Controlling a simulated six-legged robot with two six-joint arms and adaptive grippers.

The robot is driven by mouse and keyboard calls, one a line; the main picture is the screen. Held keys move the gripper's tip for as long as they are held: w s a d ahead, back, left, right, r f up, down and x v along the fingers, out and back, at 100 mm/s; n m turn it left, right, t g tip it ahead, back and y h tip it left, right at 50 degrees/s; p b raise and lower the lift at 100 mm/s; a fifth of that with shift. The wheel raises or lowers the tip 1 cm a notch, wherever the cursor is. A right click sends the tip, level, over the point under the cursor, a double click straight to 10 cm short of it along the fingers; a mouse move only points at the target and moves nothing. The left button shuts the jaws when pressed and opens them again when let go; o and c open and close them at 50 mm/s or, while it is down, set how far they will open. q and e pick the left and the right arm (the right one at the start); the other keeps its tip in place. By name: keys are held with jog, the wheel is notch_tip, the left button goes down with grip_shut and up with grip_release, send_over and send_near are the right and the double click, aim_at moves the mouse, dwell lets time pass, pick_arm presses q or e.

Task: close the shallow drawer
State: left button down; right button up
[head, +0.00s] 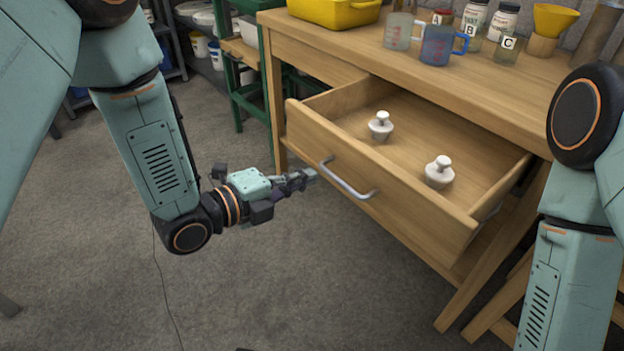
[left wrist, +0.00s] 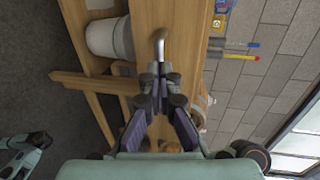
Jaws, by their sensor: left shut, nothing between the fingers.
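The shallow drawer (head: 385,190) is wooden and stands pulled well out of the bench in the head view. Its front carries a curved metal handle (head: 347,182), which also shows beyond the fingertips in the left wrist view (left wrist: 159,44). Two pale knobbed weights, one farther back (head: 380,126) and one nearer the right side (head: 439,172), stand upright inside it. My left gripper (head: 308,177) is shut and empty, just in front of the drawer front by the handle's left end. I cannot tell whether it touches. My right gripper is out of the head view.
The bench top (head: 460,85) holds a yellow tub (head: 333,12), a blue measuring jug (head: 437,46), a clear jug (head: 398,31), lettered jars and a yellow funnel (head: 553,20). A green rack (head: 240,90) stands left of the bench. The floor before the drawer is clear.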

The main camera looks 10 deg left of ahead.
pick_arm(q)
jog(key=shift+b+x, duration=0.3)
jog(key=shift+x, duration=0.85)
jog(key=shift+w+d, duration=0.1)
jog(key=shift+w, duration=0.05)
